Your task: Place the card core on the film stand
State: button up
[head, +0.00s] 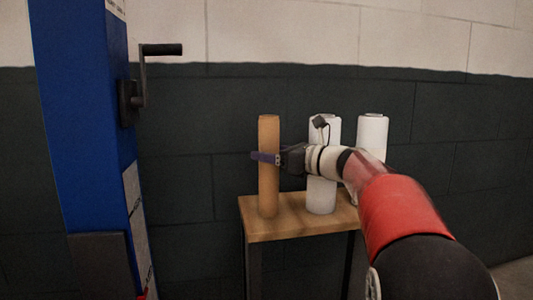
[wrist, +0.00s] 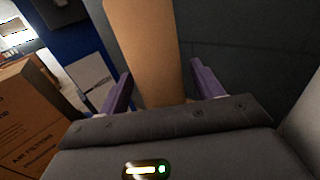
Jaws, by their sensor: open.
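The card core is a tall tan cylinder (head: 268,190) standing upright on the left part of a small wooden-topped stand (head: 285,226). In the wrist view the core (wrist: 145,50) rises between the two purple fingers of my gripper (wrist: 160,88). My gripper (head: 265,158) is open, with its fingers either side of the core at about mid height. Whether a finger touches it cannot be told. Two white rolls (head: 322,190) (head: 372,137) stand on the same top, partly hidden by my arm. I cannot tell whether this is the film stand.
A blue column with a black crank handle (head: 162,50) stands at the left. A cardboard box marked air filters (wrist: 35,120) is at the left in the wrist view. A dark block wall (head: 200,190) is close behind the stand.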

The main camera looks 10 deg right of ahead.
jog(key=v, duration=1)
jog(key=shift+s+d+p, duration=0.15)
jog(key=shift+s+p, duration=0.05)
jog(key=shift+p, duration=0.15)
jog(key=shift+r, duration=0.1)
jog(key=s+a+f+n+g+h, duration=0.4)
jog(key=s+a+f+n+g, duration=0.2)
jog(key=s+a+f+n, duration=0.55)
jog(key=s+d+f+n+h, duration=0.2)
jog(key=s+f+n+h, duration=0.2)
jog(key=s+f+n, duration=0.3)
jog(key=s+d+f+n+g+h, duration=0.1)
jog(key=s+f+n+h, duration=0.3)
jog(key=s+f+n, duration=0.4)
jog(key=s, duration=0.2)
jog(key=shift+s+d+h, duration=0.35)
jog(key=shift+d+h, duration=0.05)
jog(key=shift+r+n, duration=0.15)
jog(key=shift+n, duration=0.1)
